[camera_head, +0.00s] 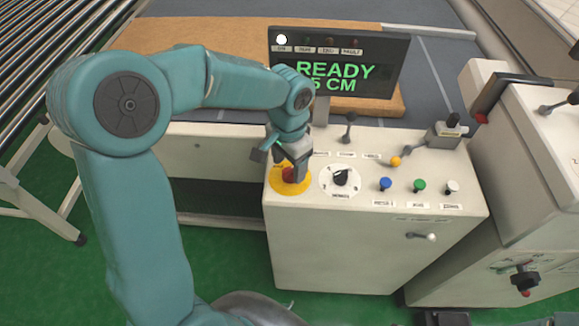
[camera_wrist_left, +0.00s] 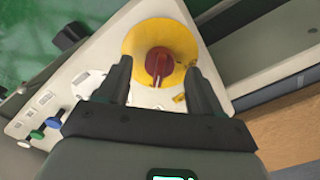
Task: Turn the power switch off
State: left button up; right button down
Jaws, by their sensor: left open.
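The power switch is a red rotary knob (camera_head: 290,174) on a round yellow plate (camera_head: 293,187) at the left end of the control panel. In the left wrist view the red knob (camera_wrist_left: 159,66) sits on its yellow plate (camera_wrist_left: 140,35), with its ridge running roughly up and down the picture. My left gripper (camera_head: 283,160) is above the knob and partly hides it in the head view. In the wrist view the open fingers (camera_wrist_left: 157,80) are on either side of the knob, with gaps visible. I cannot tell how deep they reach. My right gripper is not in view.
The white control cabinet (camera_head: 360,255) also carries a black rotary selector (camera_head: 340,176), blue (camera_head: 385,184), green (camera_head: 419,186) and white (camera_head: 452,187) buttons, and small levers. A display (camera_head: 338,72) reading "READY" stands behind it. A white machine (camera_head: 530,180) is at right.

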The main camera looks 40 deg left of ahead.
aim_at(290, 173)
pick_arm(q)
notch_tip(290, 173, down, 2)
jog(key=shift+w+f, duration=0.1)
jog(key=shift+w, duration=0.05)
jog(key=shift+f, duration=0.1)
jog(key=c, duration=1.1)
jog(key=shift+o, duration=0.2)
